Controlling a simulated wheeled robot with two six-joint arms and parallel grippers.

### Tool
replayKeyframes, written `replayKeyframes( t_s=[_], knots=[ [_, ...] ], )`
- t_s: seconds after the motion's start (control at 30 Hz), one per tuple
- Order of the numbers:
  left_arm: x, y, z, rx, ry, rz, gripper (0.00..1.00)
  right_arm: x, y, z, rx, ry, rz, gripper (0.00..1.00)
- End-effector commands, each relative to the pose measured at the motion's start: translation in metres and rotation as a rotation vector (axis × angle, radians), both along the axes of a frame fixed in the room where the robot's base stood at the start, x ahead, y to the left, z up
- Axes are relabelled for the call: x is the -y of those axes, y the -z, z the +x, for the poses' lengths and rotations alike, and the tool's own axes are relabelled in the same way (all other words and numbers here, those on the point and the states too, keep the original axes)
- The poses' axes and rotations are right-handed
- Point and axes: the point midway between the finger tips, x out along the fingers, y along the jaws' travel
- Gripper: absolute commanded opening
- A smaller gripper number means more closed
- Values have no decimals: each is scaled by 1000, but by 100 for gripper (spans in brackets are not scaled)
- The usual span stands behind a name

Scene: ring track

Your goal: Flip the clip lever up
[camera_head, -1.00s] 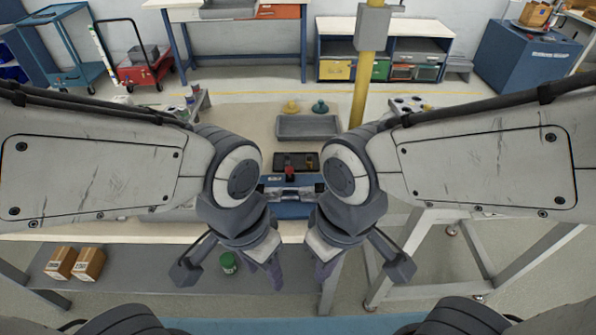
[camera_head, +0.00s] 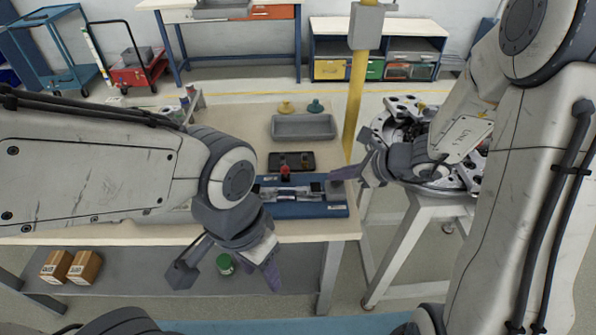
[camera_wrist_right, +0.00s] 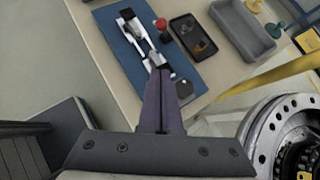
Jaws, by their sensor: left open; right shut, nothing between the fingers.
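A silver metal clip (camera_head: 290,193) lies on a blue plate (camera_head: 312,211) on the bench. A red knob (camera_head: 286,171) stands by the clip's far side; I cannot tell if it belongs to the lever. In the right wrist view the clip (camera_wrist_right: 138,38) and red knob (camera_wrist_right: 161,24) lie beyond my fingertips. My right gripper (camera_head: 333,176) is shut and empty, pointing left above the plate's right end; its fingers (camera_wrist_right: 160,74) cover part of the plate in the wrist view. My left gripper (camera_head: 226,278) is open and empty, in front of the bench edge.
A black tray (camera_head: 306,168) and a grey bin (camera_head: 304,127) sit behind the plate. A yellow post (camera_head: 357,105) rises behind the bench's right end. A round metal machine part (camera_head: 440,187) stands on a table at right, behind my right gripper.

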Motion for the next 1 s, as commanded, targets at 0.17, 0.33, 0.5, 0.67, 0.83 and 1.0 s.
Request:
replayKeyframes(
  t_s=[0.17, 0.33, 0.5, 0.67, 0.83, 1.0],
  knots=[
    [0, 0, 0, 0, 0, 0, 50, 0, 0, 0, 1, 1, 0, 0],
    [0, 0, 0, 0, 0, 0, 50, -2, 2, 1, 1, -3, -1, 0],
    [0, 3, 0, 0, 0, 0, 50, -14, 17, 10, -3, -6, -1, 0],
    [0, 4, 0, 0, 0, 0, 50, -34, 39, 25, -3, -7, -1, 0],
    [0, 2, 0, 0, 0, 0, 50, -55, 62, 43, -3, -7, 0, 0],
    [0, -9, 0, 0, 0, 0, 50, -76, 62, 59, 2, -8, -2, 0]
  ],
)
